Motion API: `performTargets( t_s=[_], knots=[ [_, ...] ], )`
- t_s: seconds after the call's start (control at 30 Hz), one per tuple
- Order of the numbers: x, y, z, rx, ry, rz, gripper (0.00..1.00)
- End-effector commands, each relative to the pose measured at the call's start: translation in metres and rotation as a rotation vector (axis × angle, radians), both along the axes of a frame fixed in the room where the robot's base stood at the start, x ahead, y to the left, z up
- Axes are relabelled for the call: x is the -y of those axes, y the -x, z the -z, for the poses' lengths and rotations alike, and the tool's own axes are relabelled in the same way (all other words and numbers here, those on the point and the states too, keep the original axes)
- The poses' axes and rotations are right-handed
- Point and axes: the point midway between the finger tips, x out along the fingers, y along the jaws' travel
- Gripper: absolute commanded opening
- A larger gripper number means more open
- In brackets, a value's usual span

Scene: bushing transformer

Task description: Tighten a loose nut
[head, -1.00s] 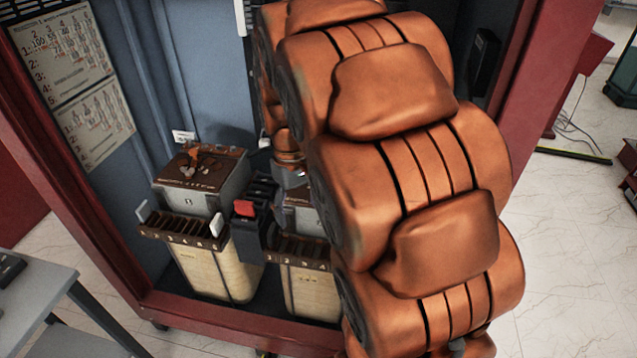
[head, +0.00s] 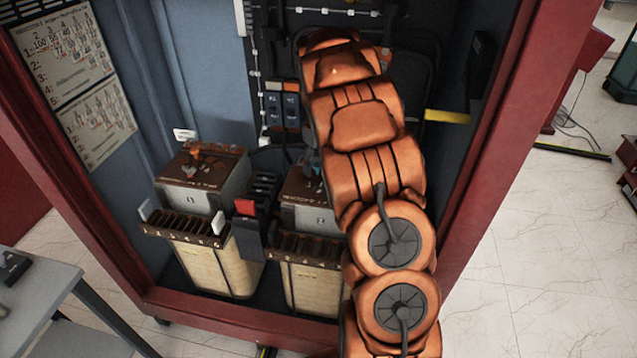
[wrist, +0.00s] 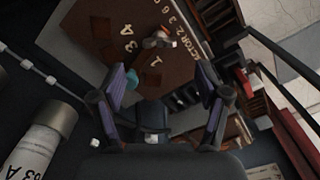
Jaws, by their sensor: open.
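In the wrist view my gripper (wrist: 163,97) is open, with its two purple-padded fingers apart and nothing between their tips. Beyond them is a brown transformer top (wrist: 125,58) with white numbers. A small pale metal fitting with a reddish part (wrist: 158,40) stands on this top, ahead of the fingers and apart from them; I cannot tell if it is the loose nut. In the head view the left transformer (head: 203,178) has small fittings (head: 195,153) on its brown top. The second transformer (head: 303,208) is partly behind my arm, which also hides my gripper.
The red-framed cabinet (head: 470,190) encloses the transformers. A black block with a red part (head: 246,208) stands between them. A white cylinder (wrist: 38,150) is at lower left in the wrist view. A grey table (head: 45,283) stands at left outside.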

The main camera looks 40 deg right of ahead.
Motion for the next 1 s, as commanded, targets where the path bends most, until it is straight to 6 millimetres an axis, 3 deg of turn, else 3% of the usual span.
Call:
performTargets(
  t_s=[0.27,0.7,1.0],
  knots=[
    [0.001,-0.001,0.016,0.000,-0.001,-0.001,0.75],
    [0.001,0.000,0.073,-0.001,-0.001,0.000,0.75],
    [0.001,-0.001,0.079,0.001,0.000,-0.001,0.75]
  ],
)
